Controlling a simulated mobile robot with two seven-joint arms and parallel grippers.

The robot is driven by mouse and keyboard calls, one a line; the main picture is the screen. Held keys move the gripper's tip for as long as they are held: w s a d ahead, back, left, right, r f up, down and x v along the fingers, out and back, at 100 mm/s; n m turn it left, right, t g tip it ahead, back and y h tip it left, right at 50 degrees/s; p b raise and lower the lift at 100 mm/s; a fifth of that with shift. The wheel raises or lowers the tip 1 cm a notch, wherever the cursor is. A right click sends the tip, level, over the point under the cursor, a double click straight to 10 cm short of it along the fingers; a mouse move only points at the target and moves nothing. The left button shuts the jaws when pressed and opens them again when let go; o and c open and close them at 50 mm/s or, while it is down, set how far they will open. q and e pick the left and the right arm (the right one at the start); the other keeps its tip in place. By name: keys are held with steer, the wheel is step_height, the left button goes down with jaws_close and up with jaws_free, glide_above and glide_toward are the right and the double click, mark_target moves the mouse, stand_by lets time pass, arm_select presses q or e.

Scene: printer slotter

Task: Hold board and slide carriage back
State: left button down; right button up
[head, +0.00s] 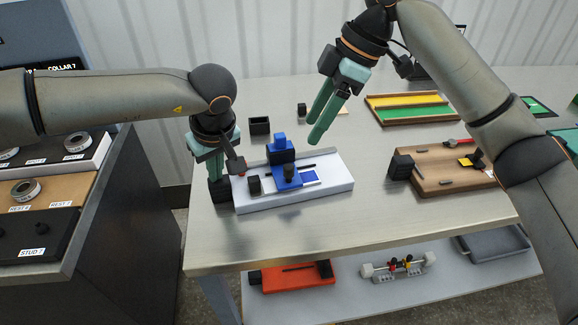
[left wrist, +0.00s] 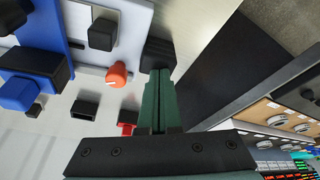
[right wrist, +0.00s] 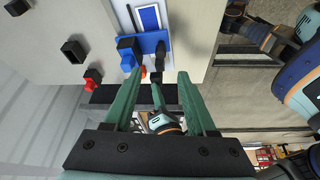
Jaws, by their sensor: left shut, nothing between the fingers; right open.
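The white board (head: 325,190) lies on the table, with a black block (head: 219,191) at its left end. The blue carriage (head: 282,157) sits across the board, with a raised blue block at its back and a dark knob. My left gripper (head: 215,172) is shut and empty, pointing down at the black end block. In the left wrist view its closed fingers (left wrist: 160,75) end at that block (left wrist: 157,52); I cannot tell whether they touch. My right gripper (head: 315,132) is open and empty, above and behind the carriage's right side. The carriage also shows ahead of it in the right wrist view (right wrist: 150,42).
A black open box (head: 260,125) stands behind the board. A brown board (head: 435,175) with a black end block lies to the right, and a yellow-green tray (head: 415,108) behind it. Bare table (head: 345,250) lies in front. A shelf below holds a red board (head: 295,275).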

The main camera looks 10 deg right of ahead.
mark_target(290, 167)
steer(key=x, duration=1.2)
steer(key=shift+s, duration=0.15)
steer(key=shift+c, duration=0.4)
jaws_close()
stand_by(0.6)
